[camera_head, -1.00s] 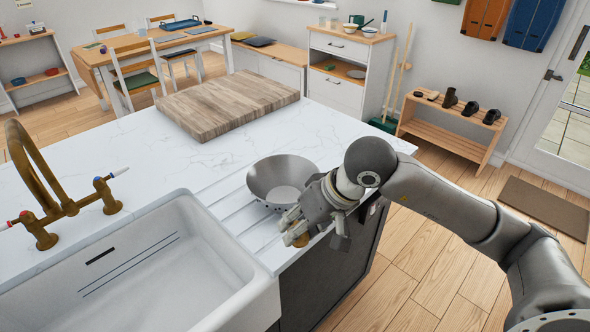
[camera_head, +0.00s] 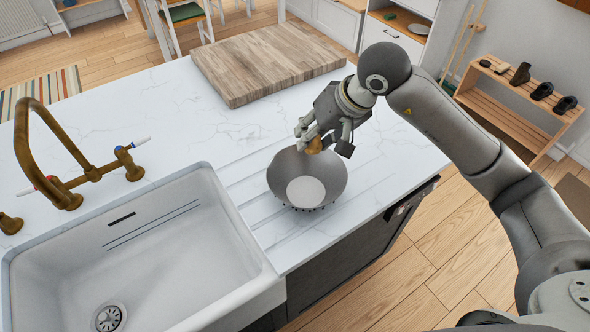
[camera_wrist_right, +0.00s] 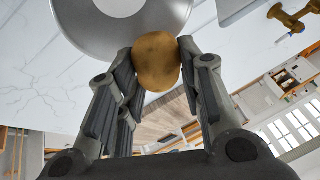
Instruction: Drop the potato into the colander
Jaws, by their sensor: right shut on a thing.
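The potato (camera_wrist_right: 157,62) is brown and held between the fingers of my right gripper (camera_wrist_right: 157,70) in the right wrist view. In the head view, my right gripper (camera_head: 318,140) is shut on the potato (camera_head: 314,146) above the back rim of the colander. The colander (camera_head: 290,173) is a grey metal bowl standing upright on the ribbed drainer beside the sink. No contents show in it. Its rim also shows in the right wrist view (camera_wrist_right: 85,30), beside the potato. My left gripper is not in view.
The white sink (camera_head: 150,262) is left of the colander, with a brass tap (camera_head: 45,150) behind it. A wooden board (camera_head: 265,62) lies at the back of the white marble counter (camera_head: 130,105). The counter between board and sink is clear.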

